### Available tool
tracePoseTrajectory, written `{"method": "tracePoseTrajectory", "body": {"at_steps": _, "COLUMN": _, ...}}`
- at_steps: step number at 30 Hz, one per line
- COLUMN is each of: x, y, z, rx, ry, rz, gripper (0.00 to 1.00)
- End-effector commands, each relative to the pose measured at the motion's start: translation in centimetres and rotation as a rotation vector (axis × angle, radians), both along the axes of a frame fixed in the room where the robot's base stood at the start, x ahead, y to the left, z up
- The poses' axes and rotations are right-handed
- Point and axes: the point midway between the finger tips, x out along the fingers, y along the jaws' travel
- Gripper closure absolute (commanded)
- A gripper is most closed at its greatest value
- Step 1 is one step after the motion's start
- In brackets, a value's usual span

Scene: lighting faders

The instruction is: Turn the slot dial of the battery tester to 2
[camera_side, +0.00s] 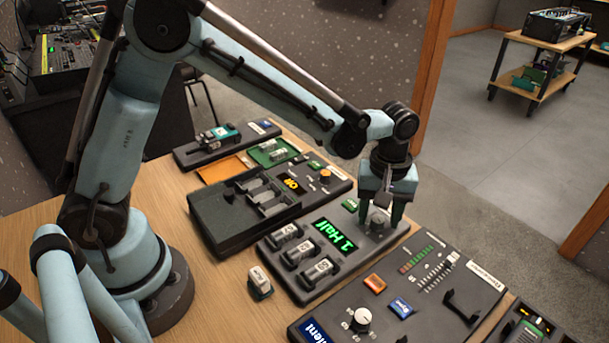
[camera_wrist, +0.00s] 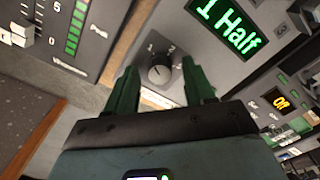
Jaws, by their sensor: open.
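The battery tester (camera_side: 300,270) is a dark box on the wooden table, with a green lit display (camera_side: 335,237) that reads "1 Half". The direction of the dial's mark is too small to tell surely. My gripper (camera_side: 380,217) is open over the right end of the tester. In the wrist view its green fingers (camera_wrist: 160,72) stand on either side of the dial, with gaps between; nothing is held.
Several grey batteries lie in the tester's slots, and one labelled block (camera_side: 260,282) stands on the table beside it. A fader panel (camera_side: 425,290) with a white knob (camera_side: 362,318) is close in front. A dark case (camera_side: 240,210) and a unit with an orange display (camera_side: 292,184) are behind.

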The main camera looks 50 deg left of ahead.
Motion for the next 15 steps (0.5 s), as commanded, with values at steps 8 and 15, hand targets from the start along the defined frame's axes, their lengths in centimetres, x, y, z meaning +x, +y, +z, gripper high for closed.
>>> {"method": "tracePoseTrajectory", "body": {"at_steps": 8, "x": 0.0, "y": 0.0, "z": -0.01, "rx": 0.0, "ry": 0.0, "rz": 0.0, "gripper": 0.56}}
{"method": "tracePoseTrajectory", "body": {"at_steps": 15, "x": 0.0, "y": 0.0, "z": 0.01, "rx": 0.0, "ry": 0.0, "rz": 0.0, "gripper": 0.93}}
